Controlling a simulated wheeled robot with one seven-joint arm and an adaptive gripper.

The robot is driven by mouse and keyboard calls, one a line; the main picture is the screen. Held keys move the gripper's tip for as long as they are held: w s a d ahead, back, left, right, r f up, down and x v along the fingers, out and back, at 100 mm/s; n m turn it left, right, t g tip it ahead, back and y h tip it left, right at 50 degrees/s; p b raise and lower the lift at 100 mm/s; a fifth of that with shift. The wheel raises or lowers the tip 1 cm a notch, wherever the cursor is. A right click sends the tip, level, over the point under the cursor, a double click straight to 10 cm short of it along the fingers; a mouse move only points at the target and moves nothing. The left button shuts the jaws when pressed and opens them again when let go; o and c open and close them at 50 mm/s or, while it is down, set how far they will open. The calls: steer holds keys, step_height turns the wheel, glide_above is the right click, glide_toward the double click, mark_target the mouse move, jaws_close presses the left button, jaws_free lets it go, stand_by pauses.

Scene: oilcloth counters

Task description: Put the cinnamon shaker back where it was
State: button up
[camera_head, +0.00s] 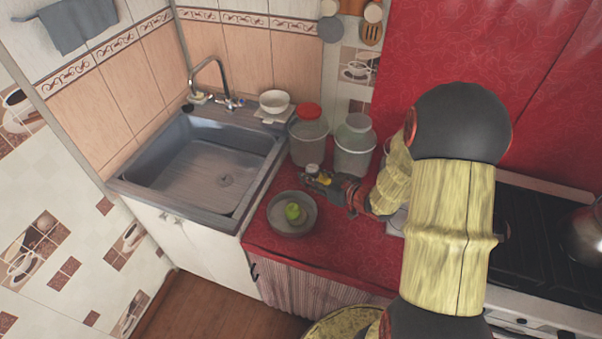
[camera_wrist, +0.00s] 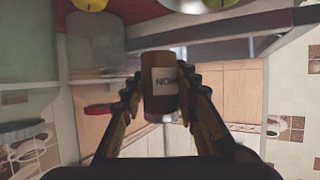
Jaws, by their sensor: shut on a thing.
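A small brown shaker (camera_wrist: 160,88) with a pale label, of which only a few letters show, stands between the fingers of my gripper (camera_wrist: 160,100) in the wrist view. The fingers are shut on its sides. The white top of the shaker (camera_head: 312,169) shows at the fingertips. I cannot tell whether its base touches the counter.
A red-lidded jar (camera_head: 308,140) and a grey-lidded jar (camera_head: 355,150) stand just behind my gripper. The sink (camera_head: 200,165) lies left, the stove (camera_head: 540,240) right. Counter in front of the bowl is clear.

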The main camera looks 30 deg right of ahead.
steer(key=shift+w+a, duration=0.2)
steer(key=shift+w, duration=0.05)
steer(key=d+b+x, duration=0.2)
steer(key=b+x, duration=0.1)
steer(key=x, duration=0.6)
steer(key=b, duration=0.3)
glide_above(296, 178)
steer(key=shift+y, duration=0.3)
steer(key=f, duration=0.5)
steer(key=shift+s+a+f, duration=0.1)
steer(key=shift+s+f, duration=0.05)
steer(key=shift+s, duration=0.15)
steer(key=shift+w+f, duration=0.15)
steer(key=shift+f, duration=0.15)
step_height(296, 178, down, 3)
steer(key=shift+w+f+b, duration=0.15)
steer(key=shift+b, duration=0.85)
